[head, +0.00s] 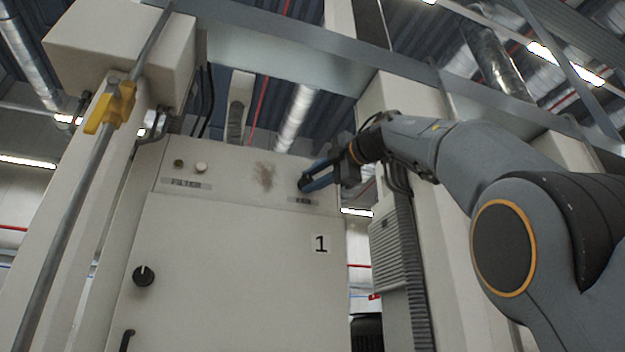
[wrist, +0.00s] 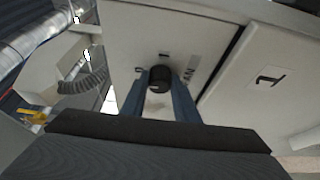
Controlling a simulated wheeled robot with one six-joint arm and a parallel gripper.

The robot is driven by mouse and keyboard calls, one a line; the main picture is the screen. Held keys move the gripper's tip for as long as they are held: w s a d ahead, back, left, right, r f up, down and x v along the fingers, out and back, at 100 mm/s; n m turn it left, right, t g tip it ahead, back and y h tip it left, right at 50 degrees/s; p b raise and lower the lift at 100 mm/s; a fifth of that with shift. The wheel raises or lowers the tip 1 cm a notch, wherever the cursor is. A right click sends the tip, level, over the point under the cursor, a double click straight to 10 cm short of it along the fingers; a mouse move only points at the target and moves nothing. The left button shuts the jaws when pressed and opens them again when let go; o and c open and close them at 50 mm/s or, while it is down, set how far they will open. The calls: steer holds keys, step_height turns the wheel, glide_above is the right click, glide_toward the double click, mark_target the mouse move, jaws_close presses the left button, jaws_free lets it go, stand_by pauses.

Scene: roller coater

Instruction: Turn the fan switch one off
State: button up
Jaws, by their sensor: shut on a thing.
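The fan switch (wrist: 160,77) is a black round knob on the upper panel of the beige cabinet (head: 235,270) marked 1. A label reading FAN (wrist: 189,70) is beside it in the wrist view. My gripper (head: 303,184) reaches in from the right in the head view, and its blue fingers are shut on the knob. In the wrist view the fingers (wrist: 160,90) lie on either side of the knob. In the head view the fingers cover most of the knob, and its pointer direction cannot be read.
A pole with a yellow valve handle (head: 110,107) stands at left. A ribbed grey box (head: 393,250) is right of the cabinet.

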steer(key=o, duration=1.1)
steer(key=shift+c, duration=0.2)
steer(key=shift+s, duration=0.1)
steer(key=b+v, duration=0.2)
steer(key=v, duration=0.5)
steer(key=shift+s+d+b, duration=0.25)
steer(key=shift+s+b, duration=0.05)
steer(key=shift+b, duration=0.1)
steer(key=shift+a, duration=0.1)
